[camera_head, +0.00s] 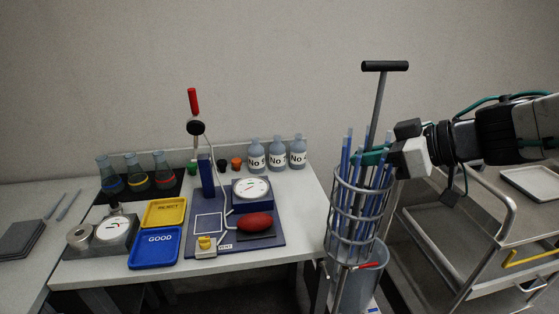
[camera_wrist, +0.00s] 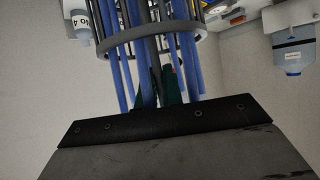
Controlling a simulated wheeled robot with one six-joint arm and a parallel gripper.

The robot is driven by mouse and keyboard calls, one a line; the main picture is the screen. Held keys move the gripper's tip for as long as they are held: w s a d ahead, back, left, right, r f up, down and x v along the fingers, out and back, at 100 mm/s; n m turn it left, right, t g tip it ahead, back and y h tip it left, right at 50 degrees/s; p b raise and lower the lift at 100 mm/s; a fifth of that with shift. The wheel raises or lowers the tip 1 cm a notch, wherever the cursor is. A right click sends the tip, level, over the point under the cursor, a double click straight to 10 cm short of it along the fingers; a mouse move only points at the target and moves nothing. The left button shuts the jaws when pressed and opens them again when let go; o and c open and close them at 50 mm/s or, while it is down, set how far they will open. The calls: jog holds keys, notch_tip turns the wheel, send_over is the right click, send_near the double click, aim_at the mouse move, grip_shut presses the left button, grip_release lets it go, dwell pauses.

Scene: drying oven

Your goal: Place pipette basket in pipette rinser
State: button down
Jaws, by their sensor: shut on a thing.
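The pipette basket (camera_head: 338,205) is a metal wire cylinder with several blue pipettes standing in it. Its central rod rises to a black T-handle (camera_head: 385,66). My gripper (camera_head: 374,157) comes from the right with green fingers shut on the basket's rod, among the pipette tops. In the wrist view, the green fingers (camera_wrist: 160,90) are partly hidden behind pipettes, and a basket ring (camera_wrist: 180,48) shows above. The pipette rinser (camera_head: 368,285) is a grey cylinder directly below the basket, with something red at its rim. The basket hangs nearly upright; whether its bottom is inside the rinser is unclear.
A metal cart (camera_head: 470,235) stands close on the right, beneath my arm. The wall behind is bare.

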jog(key=w+a+f, duration=0.5)
jog(key=w+a, duration=0.4)
jog(key=w, duration=0.3)
jog(key=shift+a, duration=0.35)
jog(key=c, duration=1.5)
grip_release()
jog(key=shift+f, duration=0.15)
jog(key=shift+c, duration=0.2)
jog(key=v, duration=1.2)
